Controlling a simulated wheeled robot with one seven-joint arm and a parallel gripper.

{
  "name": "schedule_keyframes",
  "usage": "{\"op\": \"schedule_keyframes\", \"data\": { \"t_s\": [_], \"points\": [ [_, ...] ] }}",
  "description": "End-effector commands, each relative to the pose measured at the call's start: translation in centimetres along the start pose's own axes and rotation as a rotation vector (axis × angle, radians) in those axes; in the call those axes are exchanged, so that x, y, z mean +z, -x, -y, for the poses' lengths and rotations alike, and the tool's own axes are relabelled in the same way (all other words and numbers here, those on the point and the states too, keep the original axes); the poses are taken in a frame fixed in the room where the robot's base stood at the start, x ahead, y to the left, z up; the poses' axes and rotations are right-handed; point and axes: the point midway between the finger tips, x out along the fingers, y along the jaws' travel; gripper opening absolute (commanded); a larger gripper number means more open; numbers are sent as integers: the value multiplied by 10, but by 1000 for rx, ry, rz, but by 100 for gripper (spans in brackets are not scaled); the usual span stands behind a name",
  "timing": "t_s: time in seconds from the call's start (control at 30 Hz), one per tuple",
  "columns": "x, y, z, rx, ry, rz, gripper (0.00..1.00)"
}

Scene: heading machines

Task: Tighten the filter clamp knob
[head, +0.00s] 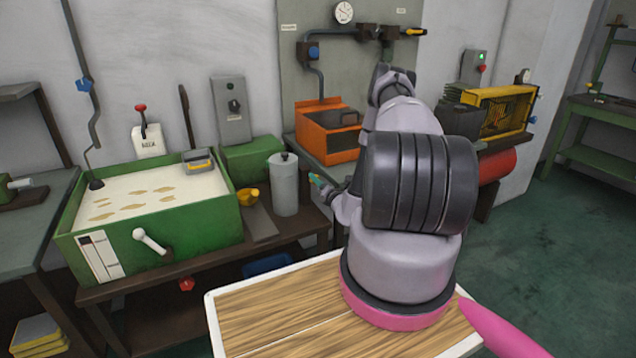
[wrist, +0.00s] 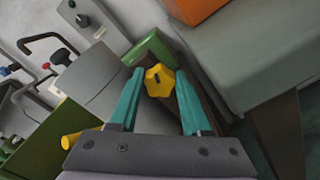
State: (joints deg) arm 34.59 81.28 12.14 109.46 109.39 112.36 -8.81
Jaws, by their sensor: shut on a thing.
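My gripper is shut on this knob. In the head view my gripper (head: 318,182) shows small, just right of a grey lidded canister (head: 285,185) on the bench, and the knob cannot be made out there. A large grey rounded body, seemingly this canister (wrist: 97,92), lies left of the fingers in the wrist view. What the knob is fixed to is hidden.
A green tank (head: 190,235) of pale liquid with a white handle stands left. A yellow part (head: 248,196) lies between tank and canister. An orange machine (head: 328,130) is behind my gripper. A wood-topped tray (head: 270,318) is in front. Green floor is open at right.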

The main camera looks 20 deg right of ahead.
Motion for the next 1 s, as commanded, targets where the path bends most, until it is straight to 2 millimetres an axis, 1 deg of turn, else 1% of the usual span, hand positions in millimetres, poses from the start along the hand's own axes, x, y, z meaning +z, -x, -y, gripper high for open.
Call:
{"op": "schedule_keyframes", "data": {
  "t_s": [0.2, 0.5, 0.73, 1.0],
  "points": [
    [-2, 2, 1, -4, 180, -5, 0],
    [-1, 2, 0, -4, 348, -4, 0],
    [-2, 2, 0, -4, 405, -4, 0],
    [-2, 2, 0, -4, 417, -5, 0]
  ]
}}
